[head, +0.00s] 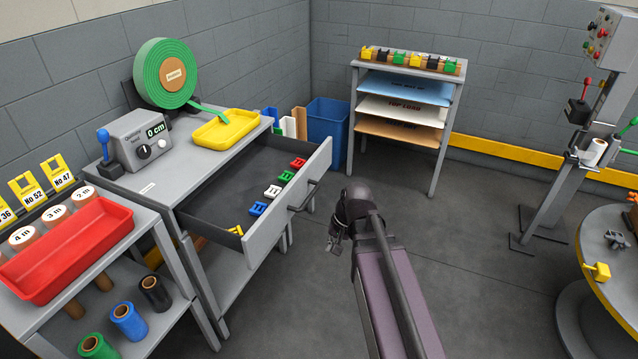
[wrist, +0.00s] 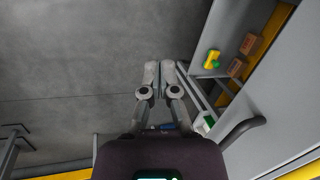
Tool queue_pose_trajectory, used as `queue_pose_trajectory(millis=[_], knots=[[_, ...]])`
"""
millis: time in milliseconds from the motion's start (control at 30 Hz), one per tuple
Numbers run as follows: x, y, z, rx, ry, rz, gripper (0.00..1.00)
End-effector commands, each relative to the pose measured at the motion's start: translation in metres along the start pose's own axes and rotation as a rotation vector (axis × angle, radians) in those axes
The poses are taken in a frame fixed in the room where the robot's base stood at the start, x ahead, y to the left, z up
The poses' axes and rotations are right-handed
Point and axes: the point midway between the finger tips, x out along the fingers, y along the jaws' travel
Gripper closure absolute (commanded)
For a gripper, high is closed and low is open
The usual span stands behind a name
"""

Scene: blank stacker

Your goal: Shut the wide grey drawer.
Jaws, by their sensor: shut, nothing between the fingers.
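The wide grey drawer (head: 262,215) stands pulled out from under the grey bench top in the head view. Several small red, white, blue, green and yellow pieces lie in it along the front. Its front panel carries a dark bar handle (head: 303,197). In the wrist view the drawer's front (wrist: 285,135) and its handle (wrist: 243,130) show at the right. My gripper (head: 335,243) is in front of the drawer, to the right of the handle and apart from it. In the wrist view the fingers (wrist: 158,65) are together and empty.
On the bench stand a green tape roll (head: 165,72), a grey counter box (head: 140,138) and a yellow tray (head: 226,128). A blue bin (head: 328,130) and a shelf rack (head: 402,108) stand behind. A round table (head: 612,262) is at right. Floor around my arm is clear.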

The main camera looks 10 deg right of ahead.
Motion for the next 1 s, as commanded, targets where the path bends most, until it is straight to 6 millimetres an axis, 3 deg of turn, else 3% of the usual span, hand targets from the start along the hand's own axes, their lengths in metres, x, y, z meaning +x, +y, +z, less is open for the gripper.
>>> queue_pose_trajectory(millis=[33, 100, 367, 700, 1000], knots=[[0.013, 0.000, -0.016, 0.080, -0.004, -0.061, 1.00], [0.020, -0.005, -0.032, 0.202, -0.020, -0.156, 1.00], [0.024, -0.014, -0.098, 0.665, -0.144, -0.517, 1.00], [-0.007, 0.009, -0.189, 1.193, -0.477, -0.960, 1.00], [-0.042, 0.041, -0.235, 1.419, -0.758, -1.180, 1.00]])
